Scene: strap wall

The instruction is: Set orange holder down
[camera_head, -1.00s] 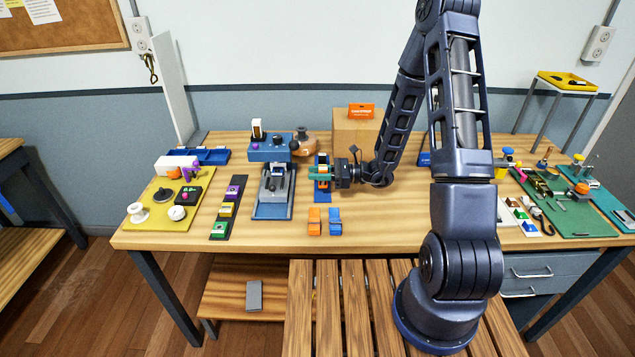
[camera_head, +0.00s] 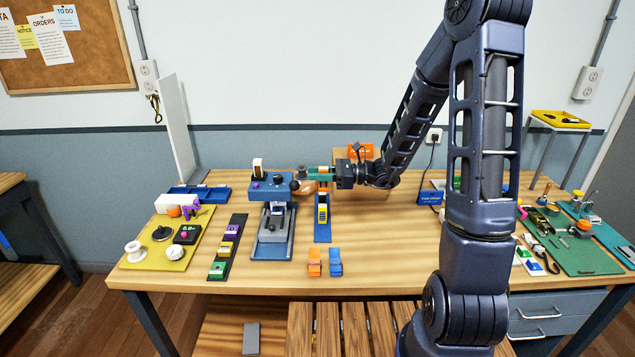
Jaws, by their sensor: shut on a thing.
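My gripper (camera_head: 319,175) has green fingers and is raised above the back middle of the table, in front of the cardboard box. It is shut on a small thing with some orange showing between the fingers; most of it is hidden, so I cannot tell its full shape. Below it lies a blue strip (camera_head: 322,234) with a yellow and white piece (camera_head: 322,211) on it. A separate orange piece (camera_head: 314,262) sits at the front of the table, beside a similar blue piece (camera_head: 335,262).
A blue press-like device (camera_head: 272,225) stands left of the strip. A black strip (camera_head: 228,247) with coloured blocks and a yellow mat (camera_head: 165,245) lie further left. The cardboard box (camera_head: 378,197) is behind my gripper.

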